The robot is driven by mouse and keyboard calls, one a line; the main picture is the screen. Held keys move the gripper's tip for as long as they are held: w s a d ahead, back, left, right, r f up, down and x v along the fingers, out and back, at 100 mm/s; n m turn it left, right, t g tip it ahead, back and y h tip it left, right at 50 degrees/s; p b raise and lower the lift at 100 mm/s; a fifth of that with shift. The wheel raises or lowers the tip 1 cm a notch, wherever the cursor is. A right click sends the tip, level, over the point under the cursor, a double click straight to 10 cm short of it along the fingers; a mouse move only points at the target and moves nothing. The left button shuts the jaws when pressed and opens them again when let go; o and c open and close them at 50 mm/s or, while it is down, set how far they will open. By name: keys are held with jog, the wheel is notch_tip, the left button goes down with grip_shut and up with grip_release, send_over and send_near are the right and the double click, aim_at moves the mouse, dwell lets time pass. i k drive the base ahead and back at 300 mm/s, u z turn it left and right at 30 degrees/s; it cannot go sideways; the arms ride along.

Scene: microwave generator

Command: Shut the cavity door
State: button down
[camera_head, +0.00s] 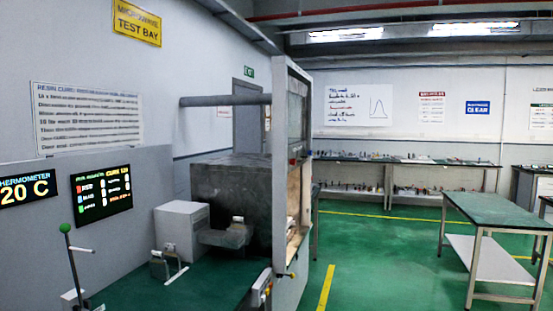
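A dark grey metal box (232,190), which looks like the cavity, stands at the back of the green bench on the left. A small white box (181,226) and a grey duct-like piece (226,237) sit in front of it. A tall pale panel (280,160) stands edge-on at the box's right, with a window-like upper part and a tan opening lower down. I cannot tell which part is the cavity door, or how far open it is. My gripper is not in view.
A green-knobbed lever (66,228) stands at the bench's front left. A grey horizontal pipe (225,100) runs above the dark box. A green-topped table (500,212) stands at right. Green floor (385,255) lies clear between the panel and this table, with a yellow line.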

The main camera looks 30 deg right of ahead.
aim_at(296, 150)
jog(key=k, duration=0.2)
jog(key=z, duration=0.25)
jog(key=i, duration=0.45)
jog(key=z, duration=0.7)
jog(key=i, duration=0.55)
jog(key=z, duration=0.65)
jog(key=i, duration=1.4)
jog(key=u, duration=0.45)
jog(key=i, duration=0.65)
jog(key=u, duration=0.8)
jog(key=i, duration=0.65)
jog(key=u, duration=0.45)
